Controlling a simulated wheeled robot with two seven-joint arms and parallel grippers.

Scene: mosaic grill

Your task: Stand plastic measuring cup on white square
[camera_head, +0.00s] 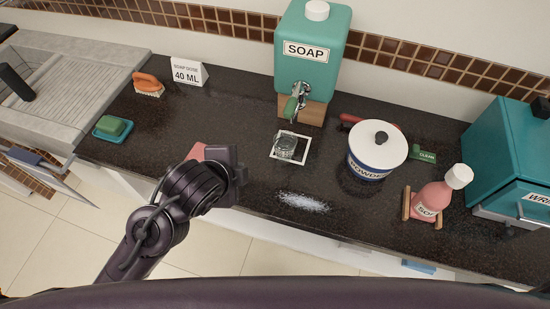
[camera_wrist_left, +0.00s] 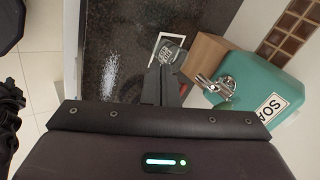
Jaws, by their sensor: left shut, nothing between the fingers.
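The clear plastic measuring cup (camera_head: 285,146) is within the white square (camera_head: 275,159) on the dark counter, below the soap dispenser's tap. It looks upright, but its clear walls are hard to read. The cup also shows in the left wrist view (camera_wrist_left: 173,54), just beyond the fingers, with part of the white square (camera_wrist_left: 154,47) beside it. My left gripper (camera_head: 240,165) is shut and empty, left of the square and apart from the cup in the head view. In the left wrist view the closed fingers (camera_wrist_left: 161,82) overlap the cup's near side. My right gripper is not in view.
The teal soap dispenser (camera_head: 315,50) stands behind the square. A powder tub (camera_head: 375,155) and pink soap bottle (camera_head: 432,200) stand right. Spilled white powder (camera_head: 303,202) lies in front. A "40 ML" sign (camera_head: 188,73), brush (camera_head: 148,85) and green sponge (camera_head: 114,126) are left.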

